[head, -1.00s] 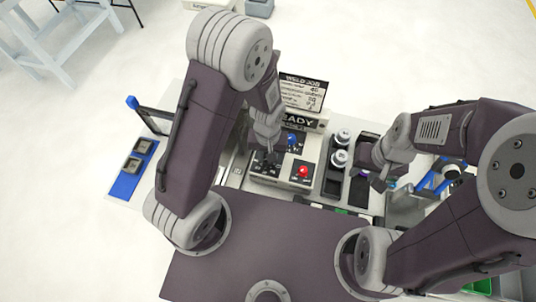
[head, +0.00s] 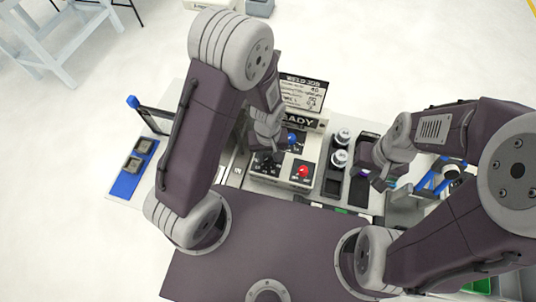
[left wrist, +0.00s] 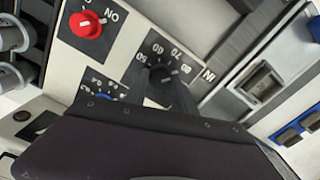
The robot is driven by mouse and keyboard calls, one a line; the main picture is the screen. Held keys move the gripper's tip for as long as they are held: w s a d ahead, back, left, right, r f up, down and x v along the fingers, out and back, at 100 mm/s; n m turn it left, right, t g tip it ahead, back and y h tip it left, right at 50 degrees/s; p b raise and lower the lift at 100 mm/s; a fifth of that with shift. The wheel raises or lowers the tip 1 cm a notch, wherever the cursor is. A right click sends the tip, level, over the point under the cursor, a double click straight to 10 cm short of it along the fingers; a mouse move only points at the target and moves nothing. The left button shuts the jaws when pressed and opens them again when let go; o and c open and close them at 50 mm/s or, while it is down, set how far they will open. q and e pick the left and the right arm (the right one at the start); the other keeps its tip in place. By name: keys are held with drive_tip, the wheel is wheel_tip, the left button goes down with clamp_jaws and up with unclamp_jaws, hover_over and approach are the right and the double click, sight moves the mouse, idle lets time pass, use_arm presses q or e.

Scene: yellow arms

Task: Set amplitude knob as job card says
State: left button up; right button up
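A welding control box (head: 268,186) carries a blue knob (head: 292,138), a red knob (head: 303,171) and a black knob. In the left wrist view the black knob (left wrist: 160,76) sits inside a number scale, with 50 to 80 readable. The red knob (left wrist: 86,24) is beside an ON label; the blue knob (left wrist: 104,97) is partly hidden by my gripper body. The job card (head: 303,92), headed WELD JOB, stands behind the box; its lines are too small to read surely. My right gripper (head: 377,181) hangs to the right.
White-capped cylinders (head: 341,147) stand in a dark rack right of the box. A blue plate with two dark blocks (head: 134,164) lies at the left, near a blue-topped lever (head: 132,102). Grey bins and a blue-handled item (head: 436,182) are at the far right.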

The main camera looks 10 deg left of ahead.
sight(268, 158)
use_arm(q)
drive_tip(key=shift+o, duration=1.1)
drive_tip(key=shift+s, duration=0.1)
wheel_tip(268, 158, up, 9)
drive_tip(key=s+a+f+m+t+b, duration=0.1)
drive_tip(key=s+a+m+b, duration=0.2)
drive_tip(key=a, duration=0.5)
drive_tip(key=shift+s+a+f+m+b, duration=0.15)
drive_tip(key=shift+s+m+b, duration=0.15)
drive_tip(key=shift+s+b, duration=0.2)
